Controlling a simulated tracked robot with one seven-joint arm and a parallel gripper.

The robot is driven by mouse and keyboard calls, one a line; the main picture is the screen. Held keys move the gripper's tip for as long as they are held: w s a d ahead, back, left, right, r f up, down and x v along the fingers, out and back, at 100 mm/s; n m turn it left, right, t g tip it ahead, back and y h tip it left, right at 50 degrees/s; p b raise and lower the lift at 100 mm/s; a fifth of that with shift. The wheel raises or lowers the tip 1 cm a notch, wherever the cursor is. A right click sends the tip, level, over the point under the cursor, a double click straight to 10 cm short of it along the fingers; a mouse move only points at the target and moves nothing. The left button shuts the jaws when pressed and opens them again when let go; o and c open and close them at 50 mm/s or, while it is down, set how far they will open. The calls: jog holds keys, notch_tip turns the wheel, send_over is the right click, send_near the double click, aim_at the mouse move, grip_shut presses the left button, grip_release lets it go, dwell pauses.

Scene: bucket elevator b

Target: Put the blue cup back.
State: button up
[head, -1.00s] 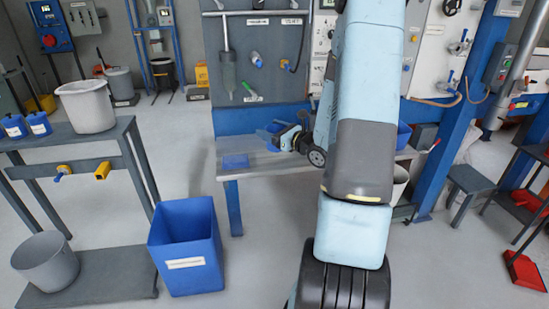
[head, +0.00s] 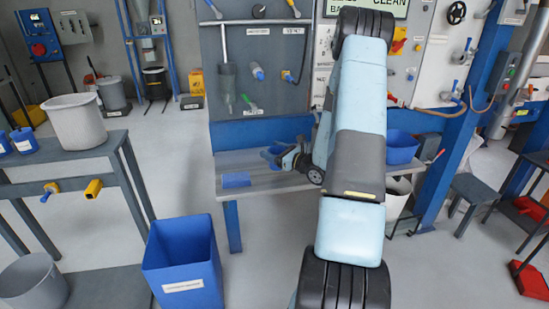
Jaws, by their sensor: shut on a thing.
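The blue cup (head: 270,154) shows only in part at the tip of my gripper (head: 279,157). My gripper is shut on it, over the grey bench (head: 262,183) below the tool board. The gripper points left and my arm hides the bench to its right. I cannot tell whether the cup touches the bench. A flat blue patch (head: 236,180) lies on the bench, left of and nearer than the cup.
A blue tub (head: 402,149) stands right of my arm, with a pale bucket (head: 397,196) below it. A tall blue bin (head: 184,264) stands on the floor at front left. A grey table (head: 60,156) with a pale bucket (head: 78,121) is at left. Tools hang behind the bench.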

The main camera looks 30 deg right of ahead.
jog(key=shift+w+d+f, duration=0.15)
jog(key=shift+d+f, duration=0.2)
jog(key=shift+d, duration=0.05)
jog(key=shift+f, duration=1.55)
jog(key=o, duration=1.1)
